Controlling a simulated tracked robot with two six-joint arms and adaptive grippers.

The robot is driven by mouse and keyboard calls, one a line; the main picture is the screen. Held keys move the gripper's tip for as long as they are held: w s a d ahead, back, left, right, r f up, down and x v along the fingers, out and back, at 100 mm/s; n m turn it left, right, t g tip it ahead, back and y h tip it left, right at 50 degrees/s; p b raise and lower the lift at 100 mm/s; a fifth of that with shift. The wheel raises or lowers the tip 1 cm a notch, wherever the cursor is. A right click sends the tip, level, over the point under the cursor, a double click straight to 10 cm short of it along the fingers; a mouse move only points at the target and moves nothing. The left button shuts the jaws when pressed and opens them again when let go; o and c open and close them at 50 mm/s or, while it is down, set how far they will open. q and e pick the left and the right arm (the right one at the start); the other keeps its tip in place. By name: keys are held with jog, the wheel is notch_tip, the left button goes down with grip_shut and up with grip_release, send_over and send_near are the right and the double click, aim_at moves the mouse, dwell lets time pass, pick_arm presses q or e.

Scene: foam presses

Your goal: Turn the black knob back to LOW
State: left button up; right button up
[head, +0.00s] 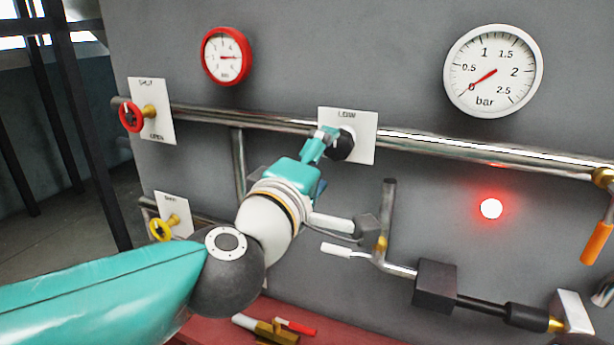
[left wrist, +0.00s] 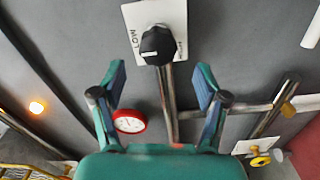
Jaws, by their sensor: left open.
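The black knob (head: 342,146) sits on a white plate (head: 361,136) marked LOW, on the grey wall over the upper pipe. In the left wrist view the knob (left wrist: 157,45) shows a short white mark at the lower left of its face. LOW stands on the plate left of it, and a second label, too small to read, on the right. My left gripper (left wrist: 160,82) is open, its fingers apart with nothing between them, and the knob lies just beyond the tips. In the head view my left gripper (head: 328,138) partly covers the knob and plate.
A red-rimmed gauge (head: 227,56) and a white bar gauge (head: 493,71) reading near 0 hang above. A red valve wheel (head: 131,117) and a yellow one (head: 160,229) are at the left. A red lamp (head: 491,209) glows at the right. Pipes run beside my arm.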

pick_arm(q)
jog(key=v, duration=0.5)
jog(key=shift+s+a+f, duration=0.1)
jog(key=shift+f, duration=0.1)
jog(key=w+a+f+m+g+y, duration=0.1)
jog(key=w+f+m+g, duration=0.1)
jog(key=f, duration=1)
jog(key=w+a+f+m+g+y, duration=0.1)
jog(key=w+f+m+g, duration=0.15)
jog(key=f, duration=0.95)
jog(key=w+a+f+m+g+y, duration=0.1)
jog(key=w+a+f+m+g, duration=0.15)
jog(key=f, duration=0.95)
jog(key=s+a+f+m+g, duration=0.15)
jog(key=s+f, duration=0.25)
jog(key=f, duration=0.4)
jog(key=s+a+f+g, duration=0.1)
jog(key=s+f+g, duration=0.25)
jog(key=f, duration=0.55)
jog(key=s+f+m+g, duration=0.1)
jog(key=s+f+g, duration=0.1)
jog(key=s+f, duration=0.3)
jog(key=s+a+f+m+g+h, duration=0.1)
jog(key=s+f+g, duration=0.1)
jog(key=s+f, duration=0.4)
jog(key=s, duration=0.5)
jog(key=shift+s+g, duration=0.3)
jog(key=shift+s, duration=0.05)
